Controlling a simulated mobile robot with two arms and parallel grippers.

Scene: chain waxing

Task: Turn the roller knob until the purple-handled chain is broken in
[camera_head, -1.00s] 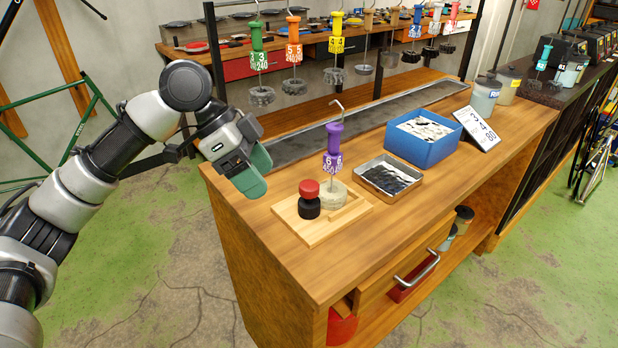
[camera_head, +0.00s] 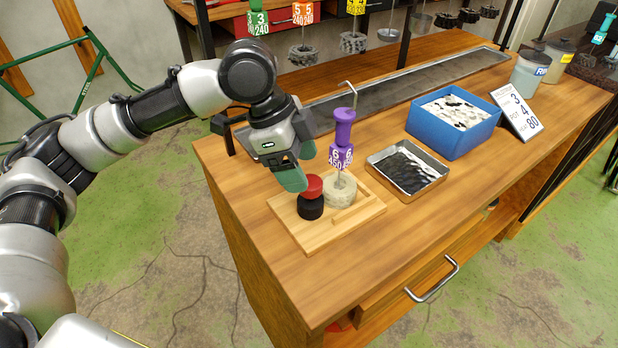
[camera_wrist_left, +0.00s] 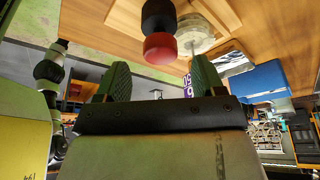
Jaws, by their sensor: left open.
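The roller knob (camera_head: 311,187), red on top with a black lower part, stands on a wooden board on the bench. It also shows in the left wrist view (camera_wrist_left: 160,47), ahead of my fingers. Beside it, to the right, is a pale round roller (camera_head: 340,190) with the purple-handled chain (camera_head: 343,130) upright at it; the handle carries white tags reading 6. My left gripper (camera_head: 298,170) has green fingers and is just above and left of the knob. In the left wrist view it is open and empty (camera_wrist_left: 160,82), apart from the knob. My right gripper is out of view.
A metal tray of dark pieces (camera_head: 436,168) and a blue bin (camera_head: 462,139) stand right of the board (camera_head: 345,229). A number card (camera_head: 517,112) and jars (camera_head: 527,75) are further right. Chains with coloured handles hang behind a long metal trough (camera_head: 400,92).

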